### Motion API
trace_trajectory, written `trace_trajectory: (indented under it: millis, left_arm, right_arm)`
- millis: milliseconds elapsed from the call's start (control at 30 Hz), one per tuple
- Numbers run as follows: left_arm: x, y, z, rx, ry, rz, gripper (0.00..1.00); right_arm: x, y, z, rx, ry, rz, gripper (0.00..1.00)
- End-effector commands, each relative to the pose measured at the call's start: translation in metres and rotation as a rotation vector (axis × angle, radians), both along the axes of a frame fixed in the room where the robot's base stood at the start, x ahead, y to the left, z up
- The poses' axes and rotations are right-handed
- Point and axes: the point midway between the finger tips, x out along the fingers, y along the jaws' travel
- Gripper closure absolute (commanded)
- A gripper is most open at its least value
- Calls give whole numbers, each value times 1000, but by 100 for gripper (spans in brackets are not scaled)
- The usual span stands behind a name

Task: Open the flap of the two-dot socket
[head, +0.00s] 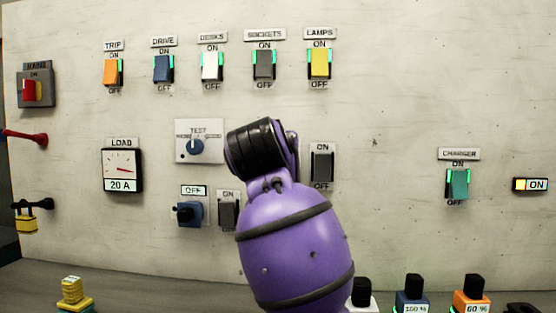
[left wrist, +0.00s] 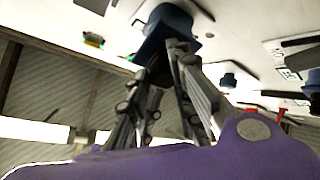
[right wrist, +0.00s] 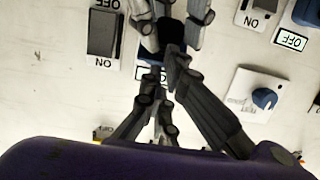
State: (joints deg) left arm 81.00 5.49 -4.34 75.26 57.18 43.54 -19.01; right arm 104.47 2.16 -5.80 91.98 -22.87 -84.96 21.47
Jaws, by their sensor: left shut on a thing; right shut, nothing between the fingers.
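A purple arm (head: 295,240) of mine covers the middle of the panel in the head view; its gripper is hidden, and I cannot tell which arm it is. In the left wrist view my left gripper (left wrist: 172,50) is shut on the flap of a blue socket (left wrist: 175,20) on the pale panel. In the right wrist view my right gripper (right wrist: 168,52) is shut and empty in front of a dark blue part (right wrist: 172,28), between two rocker switches; I cannot tell if it touches. No dot marks are readable. Another blue socket (head: 188,213) has an OFF label above.
Dark rocker switches stand at the arm's left (head: 228,212) and right (head: 322,167). The TEST dial panel (head: 199,141) is up and left. Breakers line the top. A blue battery (head: 412,302) and an orange one (head: 471,302) stand on the bench. The wall right of the arm is mostly clear.

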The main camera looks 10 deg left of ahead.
Motion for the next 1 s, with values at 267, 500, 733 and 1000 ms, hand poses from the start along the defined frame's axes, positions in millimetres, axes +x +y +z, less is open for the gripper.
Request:
trace_trajectory:
  millis: [267, 500, 733, 1000]
  left_arm:
    - [-2, -3, 3, 4, -5, -4, 100]
    - [-2, -3, 4, 4, -7, -3, 67]
    - [-1, -1, 2, 1, -5, 0, 64]
    - [-5, -3, -6, 1, 0, -1, 64]
  right_arm:
    - [1, 0, -13, 0, 2, 1, 100]
    - [2, -1, -14, -1, 5, -2, 100]
    - [2, -1, -14, -1, 4, -3, 100]
    - [2, -1, -13, -1, 2, -3, 100]
